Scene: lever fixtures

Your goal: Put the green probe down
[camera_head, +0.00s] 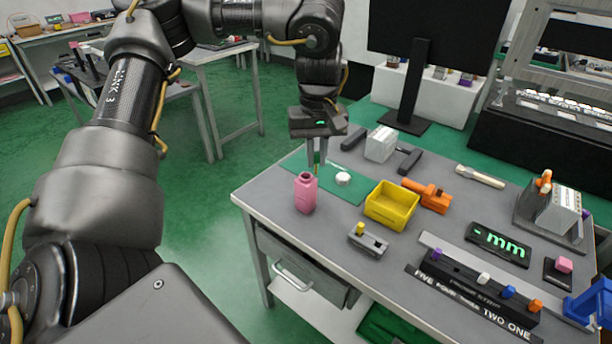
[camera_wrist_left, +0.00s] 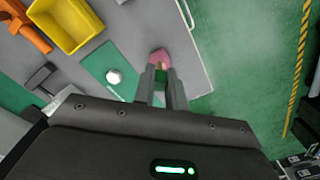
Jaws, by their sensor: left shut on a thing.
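My left gripper (camera_head: 317,168) is shut on the green probe (camera_head: 317,158), a thin green piece that is mostly hidden between the fingers. In the left wrist view the probe (camera_wrist_left: 161,76) shows as a small green patch between the fingertips (camera_wrist_left: 162,88). The gripper points down over the near left part of the table, by the green mat (camera_head: 350,188). A pink bottle (camera_head: 306,193) stands just in front of the gripper, and it also shows beyond the fingertips in the left wrist view (camera_wrist_left: 158,56). I cannot tell whether the probe touches anything. My right gripper is not in view.
A white round knob (camera_head: 343,179) sits on the mat, right of the gripper. A yellow bin (camera_head: 391,206), an orange tool (camera_head: 429,194) and a small grey fixture (camera_head: 368,240) stand further right. The table's left edge is close to the bottle. A monitor stand (camera_head: 411,90) rises behind.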

